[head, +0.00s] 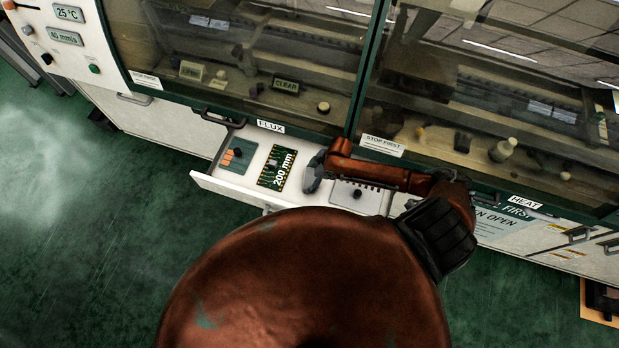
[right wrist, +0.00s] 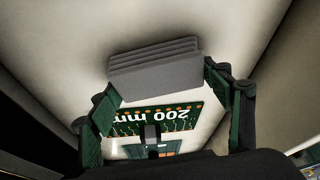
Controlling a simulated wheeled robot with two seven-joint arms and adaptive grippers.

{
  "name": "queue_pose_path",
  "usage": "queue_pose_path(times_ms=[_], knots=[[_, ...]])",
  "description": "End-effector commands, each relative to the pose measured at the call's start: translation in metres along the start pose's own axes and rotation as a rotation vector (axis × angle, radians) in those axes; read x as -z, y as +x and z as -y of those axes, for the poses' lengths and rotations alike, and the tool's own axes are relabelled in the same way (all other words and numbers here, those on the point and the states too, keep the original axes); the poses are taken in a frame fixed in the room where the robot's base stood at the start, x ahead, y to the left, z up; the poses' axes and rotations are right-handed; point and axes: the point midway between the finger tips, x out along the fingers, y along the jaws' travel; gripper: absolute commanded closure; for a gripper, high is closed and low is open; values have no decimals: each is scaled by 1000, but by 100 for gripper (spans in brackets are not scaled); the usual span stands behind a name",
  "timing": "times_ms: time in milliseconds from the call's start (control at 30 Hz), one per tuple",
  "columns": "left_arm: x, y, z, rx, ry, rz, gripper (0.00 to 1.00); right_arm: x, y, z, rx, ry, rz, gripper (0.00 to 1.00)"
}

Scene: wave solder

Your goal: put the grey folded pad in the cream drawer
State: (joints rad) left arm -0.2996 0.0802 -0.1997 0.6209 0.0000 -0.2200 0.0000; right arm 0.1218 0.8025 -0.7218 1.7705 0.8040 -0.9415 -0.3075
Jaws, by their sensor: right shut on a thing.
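The cream drawer (head: 225,187) stands open under the FLUX label. The grey folded pad (head: 313,174) shows in the head view over the drawer, just right of the green 200 mm board. In the right wrist view the pad (right wrist: 155,80) is a stack of grey layers between the two green fingers. My right gripper (head: 322,165) is shut on the pad, with a fingertip at each end of it (right wrist: 158,84). I cannot tell whether the pad touches the drawer floor. My left gripper is not in view.
The drawer holds a blue-grey item with orange parts (head: 236,156), the green 200 mm board (head: 276,168) and a grey lidded thing with a dark knob (head: 357,197). The cabinet's glazed front (head: 240,60) rises behind. Green floor (head: 110,230) lies clear at left.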

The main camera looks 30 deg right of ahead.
Motion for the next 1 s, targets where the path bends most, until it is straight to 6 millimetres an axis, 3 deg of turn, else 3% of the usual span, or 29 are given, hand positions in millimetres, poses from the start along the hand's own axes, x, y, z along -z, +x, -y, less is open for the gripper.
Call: queue_pose_path(times_ms=[167,200,467,1000], knots=[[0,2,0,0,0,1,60,-1,3,0,0,0,0,48],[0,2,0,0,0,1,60,-1,3,0,0,0,0,27],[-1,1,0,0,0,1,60,-1,2,0,0,0,0,9],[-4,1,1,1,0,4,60,1,-3,0,-1,-2,0,8]])
